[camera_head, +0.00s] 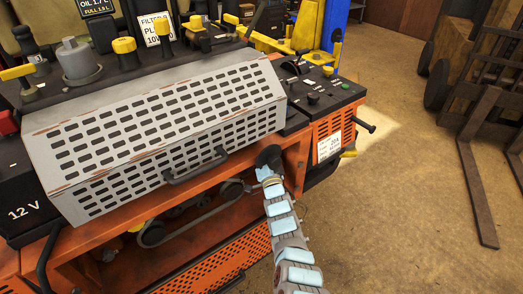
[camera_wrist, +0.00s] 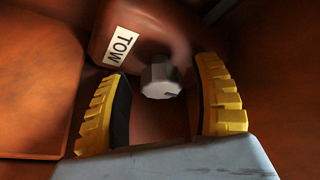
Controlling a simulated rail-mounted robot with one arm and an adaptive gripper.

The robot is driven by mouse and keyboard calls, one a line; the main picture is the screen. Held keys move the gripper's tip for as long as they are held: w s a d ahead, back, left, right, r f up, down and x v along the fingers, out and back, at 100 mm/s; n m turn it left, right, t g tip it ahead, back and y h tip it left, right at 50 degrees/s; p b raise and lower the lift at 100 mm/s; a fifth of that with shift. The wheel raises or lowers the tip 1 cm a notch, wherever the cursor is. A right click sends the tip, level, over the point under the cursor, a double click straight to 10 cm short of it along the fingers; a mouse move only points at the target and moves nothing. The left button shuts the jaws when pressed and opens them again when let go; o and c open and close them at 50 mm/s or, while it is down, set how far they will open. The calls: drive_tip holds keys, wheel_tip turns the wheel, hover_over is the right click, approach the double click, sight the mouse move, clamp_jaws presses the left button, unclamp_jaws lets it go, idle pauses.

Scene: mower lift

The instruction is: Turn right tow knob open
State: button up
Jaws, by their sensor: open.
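The tow knob (camera_wrist: 160,80) is a small grey faceted knob in the wrist view, set on a rounded brown housing (camera_wrist: 158,35) with a white "TOW" label (camera_wrist: 121,46). My gripper (camera_wrist: 165,75) is open, with one yellow ribbed finger on each side of the knob. Clear space shows between the knob and each finger, so I see no contact. In the head view my arm reaches to the right end of the orange mower body, and my gripper and the knob are hidden there.
A grey perforated cover (camera_head: 160,120) with a black handle (camera_head: 195,166) lies left of my arm. An orange control box (camera_head: 328,120) with a black lever (camera_head: 358,122) stands to the right. A belt and pulley (camera_head: 152,233) sit below. The concrete floor (camera_head: 400,210) at right is clear up to a forklift (camera_head: 480,130).

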drive_tip(key=shift+w+a+r, duration=0.1)
drive_tip(key=shift+w, duration=0.1)
clamp_jaws()
